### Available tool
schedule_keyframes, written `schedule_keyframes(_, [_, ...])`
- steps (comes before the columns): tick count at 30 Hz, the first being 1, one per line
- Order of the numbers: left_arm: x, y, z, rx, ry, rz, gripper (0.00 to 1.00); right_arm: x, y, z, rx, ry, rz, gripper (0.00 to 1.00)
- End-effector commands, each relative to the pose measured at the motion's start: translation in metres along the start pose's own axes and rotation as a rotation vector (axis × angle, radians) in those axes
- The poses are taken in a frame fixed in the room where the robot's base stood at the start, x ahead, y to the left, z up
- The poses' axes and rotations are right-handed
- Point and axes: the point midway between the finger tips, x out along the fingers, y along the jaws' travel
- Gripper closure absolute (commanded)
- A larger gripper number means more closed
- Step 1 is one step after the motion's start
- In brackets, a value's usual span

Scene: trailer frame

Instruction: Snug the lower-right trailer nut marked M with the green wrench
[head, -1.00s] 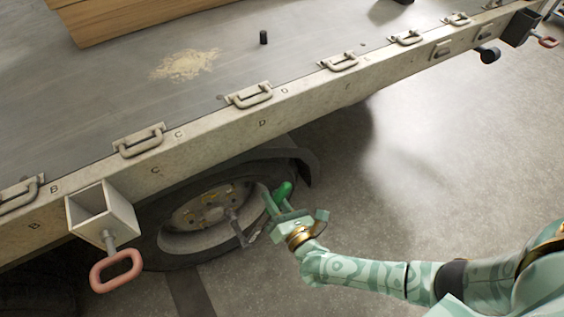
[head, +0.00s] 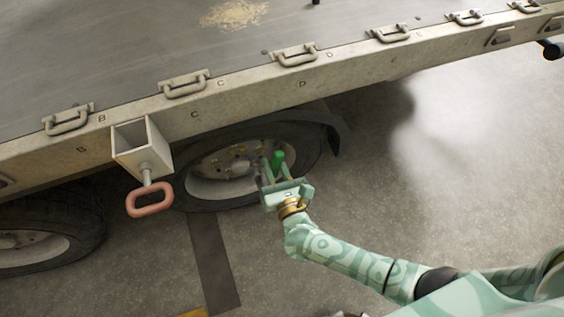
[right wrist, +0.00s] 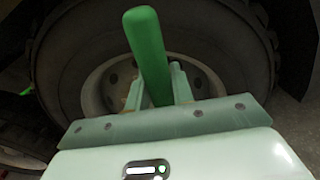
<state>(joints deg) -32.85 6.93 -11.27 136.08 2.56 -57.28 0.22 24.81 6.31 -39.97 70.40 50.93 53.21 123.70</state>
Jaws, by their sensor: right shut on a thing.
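My right gripper (head: 273,175) is shut on the green wrench (head: 278,158), in front of the right side of the trailer wheel (head: 226,164). In the right wrist view the wrench's green handle (right wrist: 147,50) stands up between the fingers (right wrist: 160,88), with the wheel (right wrist: 95,92) behind it. The wrench's working end is hidden or too small to make out, so I cannot tell whether it touches a nut. The hub shows small nuts and holes, but no letter M is legible. My left gripper is not in view.
The trailer deck edge (head: 240,100) with its tie-down handles overhangs the wheel. A square bracket (head: 140,148) with a red loop handle (head: 150,199) hangs left of it. A second tyre (head: 88,225) is at lower left. The floor (head: 400,190) to the right is clear.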

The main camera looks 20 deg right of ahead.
Motion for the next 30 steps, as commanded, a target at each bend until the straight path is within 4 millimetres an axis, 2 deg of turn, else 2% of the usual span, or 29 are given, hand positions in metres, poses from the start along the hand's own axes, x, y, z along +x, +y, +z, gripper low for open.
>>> schedule_keyframes(4, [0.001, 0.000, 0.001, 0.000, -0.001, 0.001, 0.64, 0.000, 0.016, 0.000, -0.068, -0.002, -0.002, 1.00])
schedule_keyframes(21, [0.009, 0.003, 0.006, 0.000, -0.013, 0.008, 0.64, 0.000, 0.056, -0.007, -0.268, -0.002, -0.004, 1.00])
schedule_keyframes(30, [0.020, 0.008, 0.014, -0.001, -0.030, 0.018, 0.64, 0.000, 0.082, -0.018, -0.398, -0.002, -0.005, 1.00])
